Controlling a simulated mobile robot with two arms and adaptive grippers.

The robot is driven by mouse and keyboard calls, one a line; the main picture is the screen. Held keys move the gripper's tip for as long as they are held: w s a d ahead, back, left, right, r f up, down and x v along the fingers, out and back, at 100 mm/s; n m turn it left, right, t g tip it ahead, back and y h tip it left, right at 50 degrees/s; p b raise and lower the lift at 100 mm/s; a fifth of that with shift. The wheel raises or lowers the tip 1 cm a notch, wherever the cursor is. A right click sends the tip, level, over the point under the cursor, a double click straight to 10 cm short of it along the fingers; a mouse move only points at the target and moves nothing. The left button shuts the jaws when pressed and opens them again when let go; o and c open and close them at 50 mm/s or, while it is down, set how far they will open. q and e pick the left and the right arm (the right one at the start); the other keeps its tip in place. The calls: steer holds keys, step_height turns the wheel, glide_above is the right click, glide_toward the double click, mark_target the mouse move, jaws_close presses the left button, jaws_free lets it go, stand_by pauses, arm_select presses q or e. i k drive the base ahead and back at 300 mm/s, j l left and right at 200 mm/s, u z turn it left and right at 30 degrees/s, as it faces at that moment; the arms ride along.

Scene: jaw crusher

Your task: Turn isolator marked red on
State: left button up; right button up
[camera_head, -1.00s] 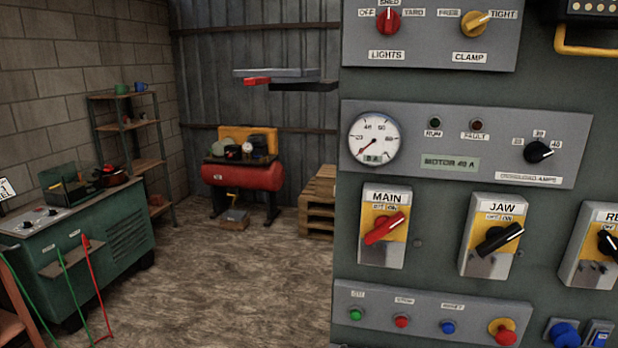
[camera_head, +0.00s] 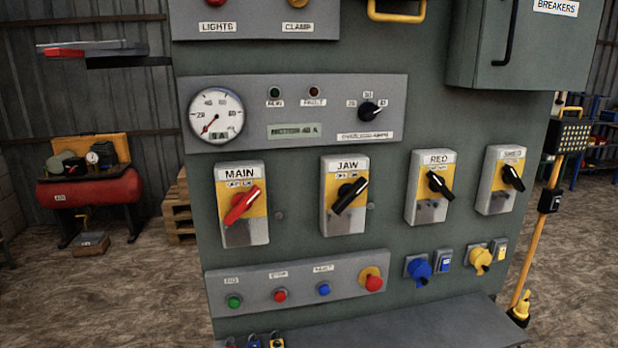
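The isolator marked RED (camera_head: 431,187) is a grey box with a yellow plate and a black rotary handle, on the right half of the green panel. Its handle lies at a slant, from upper left to lower right; the small position marks are too small to read. To its left are the JAW isolator (camera_head: 344,196) with a black handle and the MAIN isolator (camera_head: 242,204) with a red handle. A further isolator (camera_head: 501,180) with a black handle stands to its right. Neither of my grippers shows in the head view.
Below are a push-button strip (camera_head: 300,285), a blue socket (camera_head: 418,269) and a yellow socket (camera_head: 480,260). A ledge (camera_head: 420,325) juts out at the panel's foot. A breaker box (camera_head: 520,45) sticks out at upper right. A yellow pole (camera_head: 535,240) stands right of the panel.

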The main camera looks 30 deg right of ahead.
mark_target(436, 183)
steer(key=z, duration=1.55)
